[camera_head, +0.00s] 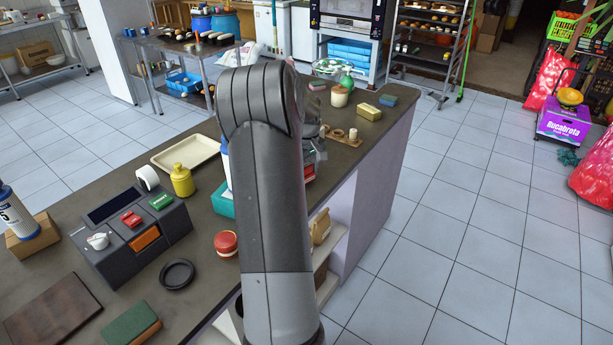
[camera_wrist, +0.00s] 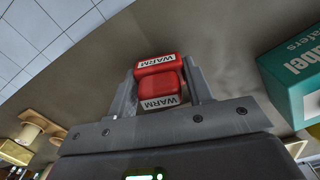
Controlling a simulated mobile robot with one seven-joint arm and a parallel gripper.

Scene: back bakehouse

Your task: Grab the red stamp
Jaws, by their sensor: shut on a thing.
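The red stamp (camera_wrist: 159,82) shows in the wrist view, with white "WARM" labels on two of its faces. It sits between the two grey fingers of my gripper (camera_wrist: 161,74), which are shut on it. The counter top lies behind it in that view; I cannot tell whether the stamp touches it. In the head view my own arm hides most of the gripper, and a bit of red (camera_head: 310,172) shows just right of the arm.
A teal box (camera_wrist: 292,78) stands right of the gripper in the wrist view. A wooden holder (camera_head: 343,138) is on the counter beyond. A red-lidded jar (camera_head: 226,243), a yellow bottle (camera_head: 181,181) and a dark machine (camera_head: 130,236) stand left of my arm.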

